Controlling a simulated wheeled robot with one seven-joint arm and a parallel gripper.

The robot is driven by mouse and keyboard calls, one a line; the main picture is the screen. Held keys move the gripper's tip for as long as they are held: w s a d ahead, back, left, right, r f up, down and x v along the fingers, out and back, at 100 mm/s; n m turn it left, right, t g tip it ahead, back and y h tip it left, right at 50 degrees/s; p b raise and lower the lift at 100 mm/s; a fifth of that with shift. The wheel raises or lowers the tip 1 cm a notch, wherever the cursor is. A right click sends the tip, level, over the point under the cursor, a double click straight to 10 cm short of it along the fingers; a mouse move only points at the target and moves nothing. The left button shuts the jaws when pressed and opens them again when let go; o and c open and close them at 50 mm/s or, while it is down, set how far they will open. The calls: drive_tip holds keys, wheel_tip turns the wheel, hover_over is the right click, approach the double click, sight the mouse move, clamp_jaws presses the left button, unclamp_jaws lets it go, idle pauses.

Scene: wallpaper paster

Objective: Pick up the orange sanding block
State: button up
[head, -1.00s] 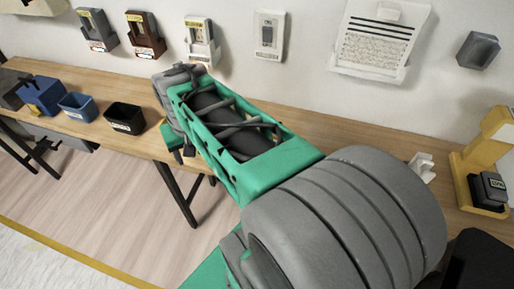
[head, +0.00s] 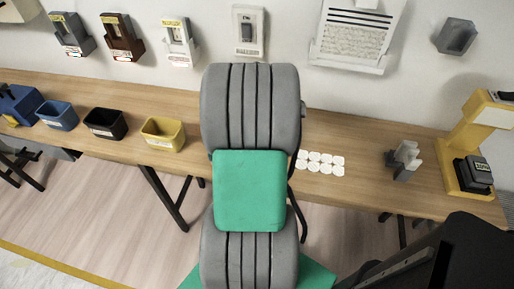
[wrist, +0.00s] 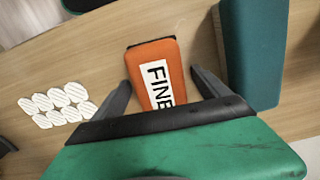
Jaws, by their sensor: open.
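The orange sanding block (wrist: 152,53) lies on the wooden bench in the wrist view, with a white label reading FINE on its top. My gripper (wrist: 160,77) is open, with one dark finger on each side of the block in the picture. The near end of the block is hidden behind my gripper's body. Whether the fingertips are down at the block's height is hard to tell. In the head view my arm covers the block and the gripper.
A teal block-shaped thing (wrist: 250,50) stands close to the right finger. Several white pads (wrist: 58,103) lie to the left. In the head view, yellow (head: 163,134), black (head: 104,123) and blue (head: 57,115) bins stand left, and a yellow stand (head: 462,150) stands right.

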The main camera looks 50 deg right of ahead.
drive_tip(key=shift+c, duration=0.2)
drive_tip(key=shift+r, duration=0.1)
drive_tip(key=c, duration=1.5)
